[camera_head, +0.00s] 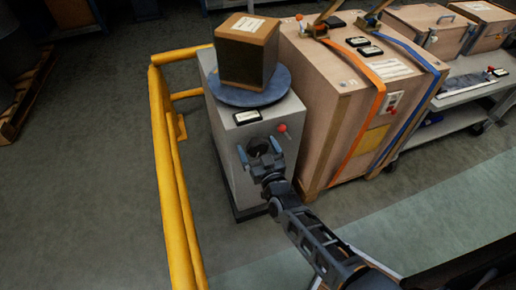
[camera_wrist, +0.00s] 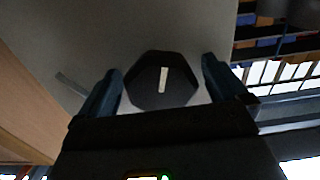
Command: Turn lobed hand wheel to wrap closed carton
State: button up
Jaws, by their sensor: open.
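The lobed hand wheel is a dark knob with a white bar mark on the front of a grey machine (camera_head: 229,160). In the wrist view the hand wheel (camera_wrist: 162,80) sits between the two blue fingers of my gripper (camera_wrist: 162,82), with a gap on each side. In the head view my gripper (camera_head: 261,156) is open at the machine's front, and its fingers lie either side of the dark wheel (camera_head: 259,147). The closed carton (camera_head: 248,53) stands on a round blue turntable (camera_head: 250,88) on top of the machine.
A yellow rail (camera_head: 172,170) runs along the machine's left side. A large strapped wooden crate (camera_head: 335,110) stands close on its right. A red knob (camera_head: 282,128) sits on the machine's front, right of my gripper. A grey trolley (camera_head: 462,110) is farther right. Open floor lies in front.

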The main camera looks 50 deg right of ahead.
jog(key=shift+c, duration=0.3)
jog(key=c, duration=0.9)
jog(key=shift+m, duration=0.3)
jog(key=m+b, duration=0.1)
jog(key=m, duration=0.5)
jog(key=shift+a+b, duration=0.15)
jog(key=shift+b, duration=0.2)
jog(key=m+b, duration=0.1)
jog(key=m, duration=0.5)
jog(key=shift+b, duration=0.35)
jog(key=shift+m, duration=0.3)
jog(key=o, duration=1)
jog(key=shift+r, duration=0.1)
jog(key=shift+c, duration=0.2)
